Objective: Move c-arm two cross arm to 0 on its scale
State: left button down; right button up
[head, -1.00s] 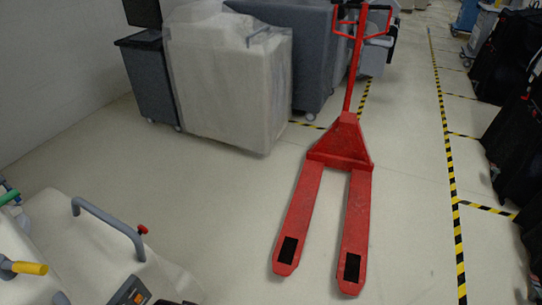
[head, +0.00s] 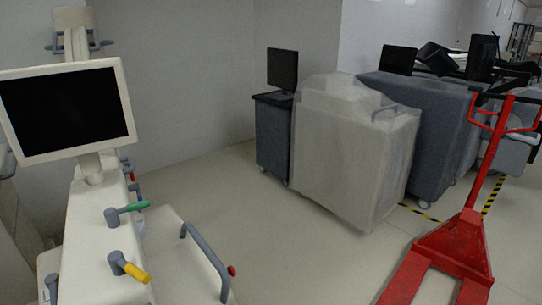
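A white medical machine (head: 92,250), which looks like a C-arm unit, stands at the left. It carries a monitor (head: 66,108) with a dark screen, a green-handled lever (head: 132,209), a yellow-handled lever (head: 130,267) and a grey curved handle (head: 204,260) with a red knob (head: 231,270). Behind the monitor a pale upright part with grey handles (head: 80,46) rises against the wall. I cannot make out a scale or tell which part is the cross arm. Neither of my grippers is in view.
Right of the machine are a dark cart with a monitor (head: 274,140), a cart under a translucent cover (head: 350,155) and a grey covered cart (head: 436,135). A red pallet jack (head: 455,245) stands at the lower right. Bare floor (head: 300,255) lies between.

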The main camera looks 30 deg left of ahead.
aim_at(86, 277)
jog(key=j+u, duration=0.1)
jog(key=u, duration=0.35)
jog(key=j+u, duration=0.15)
jog(key=u, duration=0.25)
jog(key=k+j+u, duration=0.1)
jog(key=u, duration=0.35)
jog(key=j+u, duration=0.2)
jog(key=u, duration=0.2)
jog(key=k+l+u, duration=0.45)
jog(key=k, duration=0.15)
jog(key=i+j, duration=0.4)
jog(key=j, duration=0.15)
